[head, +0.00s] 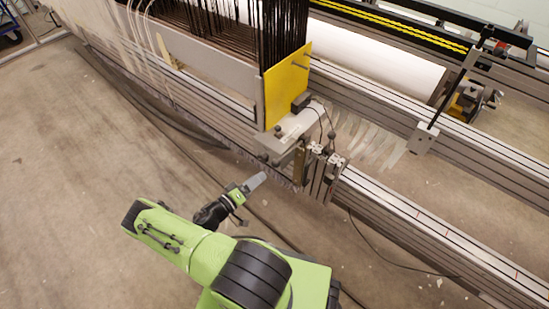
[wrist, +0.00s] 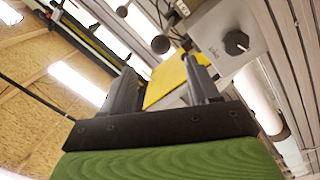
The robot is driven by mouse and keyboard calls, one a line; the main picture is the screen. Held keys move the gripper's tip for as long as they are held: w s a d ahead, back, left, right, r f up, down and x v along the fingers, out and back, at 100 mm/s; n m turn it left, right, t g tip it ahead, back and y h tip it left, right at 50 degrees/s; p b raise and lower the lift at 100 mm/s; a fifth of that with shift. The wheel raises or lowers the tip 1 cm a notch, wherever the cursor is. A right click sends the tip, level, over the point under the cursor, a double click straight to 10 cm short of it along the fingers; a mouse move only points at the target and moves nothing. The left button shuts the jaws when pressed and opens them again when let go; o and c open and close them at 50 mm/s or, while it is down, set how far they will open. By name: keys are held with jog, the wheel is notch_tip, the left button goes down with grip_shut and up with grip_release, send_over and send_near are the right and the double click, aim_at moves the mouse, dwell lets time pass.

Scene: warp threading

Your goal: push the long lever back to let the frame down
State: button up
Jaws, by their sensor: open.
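Dark ball knobs, which look like lever ends, show at the grey box (head: 298,122) beside the yellow plate (head: 287,88). One knob (head: 262,157) is lower left, another (head: 277,130) just above it. In the wrist view a near knob (wrist: 160,44) and a smaller one (wrist: 122,11) lie beyond my fingertips. I cannot tell which belongs to the long lever; its shaft is not clear. My gripper (head: 257,181) is open and empty, below and left of the knobs and apart from them. Its two fingers (wrist: 162,82) point toward the box, which has a black dial (wrist: 236,42).
Long metal rails (head: 440,238) run diagonally past the box. A black upright rod (head: 449,88) stands on the far rail at right. Dark hanging threads (head: 283,30) rise behind the yellow plate. Cables (head: 370,240) lie on the floor. Open concrete floor (head: 90,190) is at left.

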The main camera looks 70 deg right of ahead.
aim_at(280, 160)
jog(key=b+x, duration=0.2)
jog(key=x, duration=1)
jog(key=shift+s+d+b, duration=0.1)
jog(key=shift+b, duration=0.2)
grip_shut()
